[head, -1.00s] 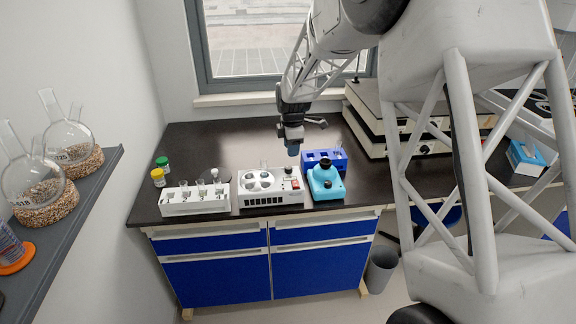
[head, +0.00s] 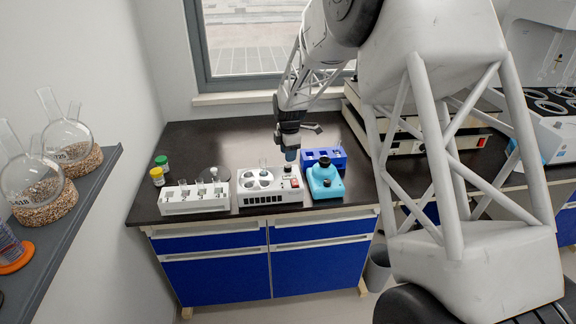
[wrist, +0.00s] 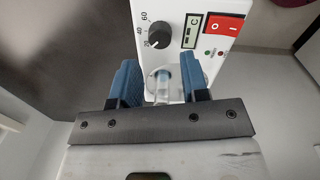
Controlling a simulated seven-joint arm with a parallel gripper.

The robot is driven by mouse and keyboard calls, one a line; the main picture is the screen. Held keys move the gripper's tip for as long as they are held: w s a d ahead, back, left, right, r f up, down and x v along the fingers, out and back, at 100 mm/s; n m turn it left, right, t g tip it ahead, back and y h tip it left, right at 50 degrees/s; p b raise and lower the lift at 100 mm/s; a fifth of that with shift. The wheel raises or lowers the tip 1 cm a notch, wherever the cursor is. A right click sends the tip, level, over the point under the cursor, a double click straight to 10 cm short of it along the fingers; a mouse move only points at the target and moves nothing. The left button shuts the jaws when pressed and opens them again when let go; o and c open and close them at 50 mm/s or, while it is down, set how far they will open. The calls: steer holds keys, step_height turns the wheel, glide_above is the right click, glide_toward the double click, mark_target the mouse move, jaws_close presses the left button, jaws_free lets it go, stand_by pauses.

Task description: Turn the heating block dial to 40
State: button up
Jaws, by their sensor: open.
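The white heating block (head: 268,199) stands on the dark bench in the head view, with round wells at left and a red switch at right. In the wrist view its black dial (wrist: 158,36) sits beside the printed numbers 40 and 60; a lower label is hard to read. The dial's white mark seems to point toward that lower label. My gripper (wrist: 160,75) is open, its blue fingers apart and short of the dial. In the head view my gripper (head: 290,156) hangs over the block's back right part. A glass tube in a well shows between the fingers.
The red switch (wrist: 223,27) is right of the dial. A white tube rack (head: 194,204) stands left of the block. A turquoise device (head: 325,184) and a blue rack (head: 333,158) stand close on the right.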

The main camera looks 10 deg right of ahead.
mark_target(288, 166)
steer(key=shift+w+f, duration=0.15)
steer(key=shift+f, duration=2.75)
steer(key=shift+c, duration=0.3)
steer(key=c, duration=0.6)
steer(key=shift+m, duration=0.5)
steer(key=m, duration=0.3)
steer(key=shift+a+r+m+h, duration=0.1)
steer(key=shift+m+h, duration=0.2)
steer(key=shift+m, duration=2.1)
